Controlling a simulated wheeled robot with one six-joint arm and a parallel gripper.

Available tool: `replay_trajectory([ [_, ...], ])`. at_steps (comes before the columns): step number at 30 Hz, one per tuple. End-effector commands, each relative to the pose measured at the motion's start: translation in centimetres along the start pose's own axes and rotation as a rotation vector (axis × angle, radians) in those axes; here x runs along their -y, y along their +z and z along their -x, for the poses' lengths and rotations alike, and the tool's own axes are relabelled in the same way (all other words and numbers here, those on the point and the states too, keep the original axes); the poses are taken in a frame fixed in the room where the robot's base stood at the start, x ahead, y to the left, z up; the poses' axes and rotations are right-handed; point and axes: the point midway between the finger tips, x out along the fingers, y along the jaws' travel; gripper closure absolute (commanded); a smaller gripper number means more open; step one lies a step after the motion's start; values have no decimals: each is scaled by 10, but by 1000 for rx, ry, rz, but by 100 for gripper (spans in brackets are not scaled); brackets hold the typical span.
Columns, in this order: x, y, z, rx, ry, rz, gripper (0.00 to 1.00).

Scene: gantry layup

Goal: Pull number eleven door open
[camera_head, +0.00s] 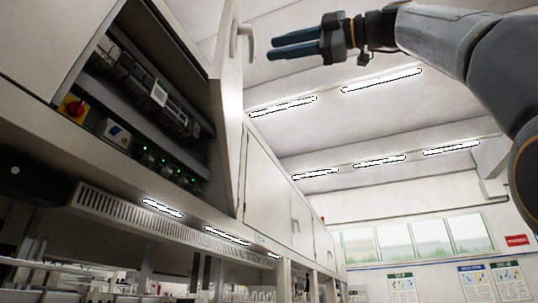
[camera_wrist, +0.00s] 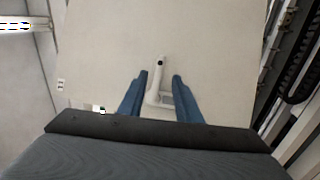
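A pale cabinet door (camera_head: 228,95) stands swung out from its cabinet in the head view, seen almost edge-on. It also fills much of the wrist view (camera_wrist: 105,45). No number is legible on it. Its white handle (camera_head: 248,44) sticks out on the side facing my gripper. My gripper (camera_head: 270,46) has two blue fingers, held apart with nothing between the tips in the head view. The tips are just right of the handle, with a small gap. In the wrist view the handle (camera_wrist: 160,85) lies in line between the two fingers.
The open cabinet shows electrical gear, a red and yellow switch (camera_head: 72,107) and green lights. More closed cabinet doors (camera_head: 262,185) run along the row to the right. Below is a bench with glassware. The space right of the door is open up to the ceiling lights.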

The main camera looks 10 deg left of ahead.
Motion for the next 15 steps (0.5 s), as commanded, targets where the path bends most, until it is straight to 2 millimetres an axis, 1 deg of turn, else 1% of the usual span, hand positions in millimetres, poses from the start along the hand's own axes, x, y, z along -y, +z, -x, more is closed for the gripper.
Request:
replay_trajectory([
  [1,1,2,6,5,1,0,69],
  [6,0,1,20,3,0,0,69],
  [15,0,0,24,0,0,-1,69],
])
